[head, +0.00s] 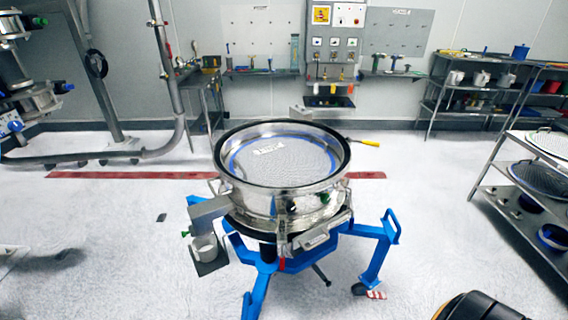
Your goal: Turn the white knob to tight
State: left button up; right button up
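A round steel powder sifter (285,207) stands upright in the middle of the head view. Its top is open, with a black rim (228,180) around a mesh screen (290,165). A blue wheeled stand (377,262) carries it. Small clamp and fitting parts sit on the front of its body, with a tiny green spot among them. I cannot make out a white knob for certain at this size, nor whether it is tight. Neither of my grippers shows in this view.
A white cup (204,248) sits below the chute (209,212) at the sifter's left. A yellow-handled tool (370,143) shows behind the rim at right. Shelves (541,195) with round screens stand at right. Piping (180,90) stands at left. White floor (120,240) around the stand is mostly clear.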

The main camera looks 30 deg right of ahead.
aim_at(344, 181)
jog(key=z, duration=1.55)
jog(key=i+l+u, duration=0.45)
jog(key=l+u, duration=0.15)
